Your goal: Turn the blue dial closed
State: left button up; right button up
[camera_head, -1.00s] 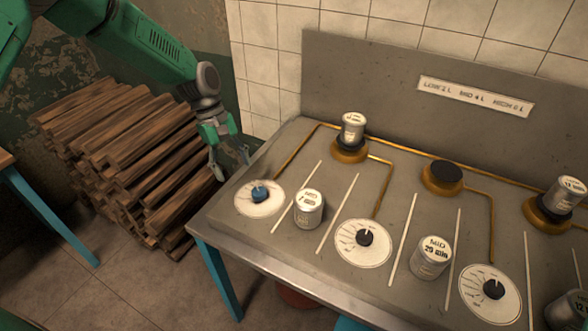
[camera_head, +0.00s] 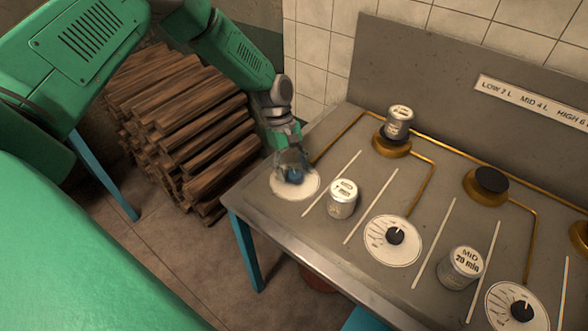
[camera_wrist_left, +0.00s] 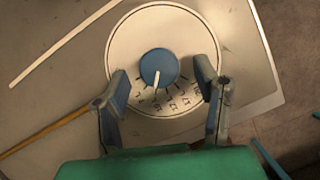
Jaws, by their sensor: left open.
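The blue dial (camera_head: 295,176) sits on a round white scale plate (camera_head: 283,191) at the left end of the metal counter. In the left wrist view the blue dial (camera_wrist_left: 158,68) has a pale pointer line aimed down toward the printed marks. My left gripper (camera_head: 292,170) is over the dial in the head view, partly covering it. In the left wrist view my left gripper (camera_wrist_left: 160,85) is open, with one finger on each side of the dial and gaps to it. My right gripper is not in view.
A labelled can (camera_head: 342,198) stands right of the dial. Black dials (camera_head: 396,236) and (camera_head: 521,309), another black dial, sit along the counter. A can (camera_head: 399,121) stands on the back burner. Stacked logs (camera_head: 175,125) lie on the floor left of the counter (camera_head: 300,232).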

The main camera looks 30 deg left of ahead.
pick_arm(q)
jog(key=shift+d+f, duration=0.15)
jog(key=shift+f, duration=0.3)
jog(key=c, duration=1.2)
jog(key=shift+o, duration=0.3)
jog(key=m+b, duration=0.1)
jog(key=m, duration=0.1)
jog(key=m+g+b, duration=0.1)
jog(key=m, duration=0.1)
jog(key=shift+w+d+m+g+y, duration=0.1)
jog(key=shift+w+m+g+y, duration=0.05)
jog(key=shift+m+g+y, duration=0.2)
jog(key=shift+m+y+b, duration=0.45)
jog(key=shift+m+b, duration=0.05)
jog(key=shift+m, duration=0.65)
jog(key=shift+d+m+g+y+b, duration=0.1)
jog(key=shift+m+g+y+b, duration=0.3)
jog(key=shift+m, duration=1.1)
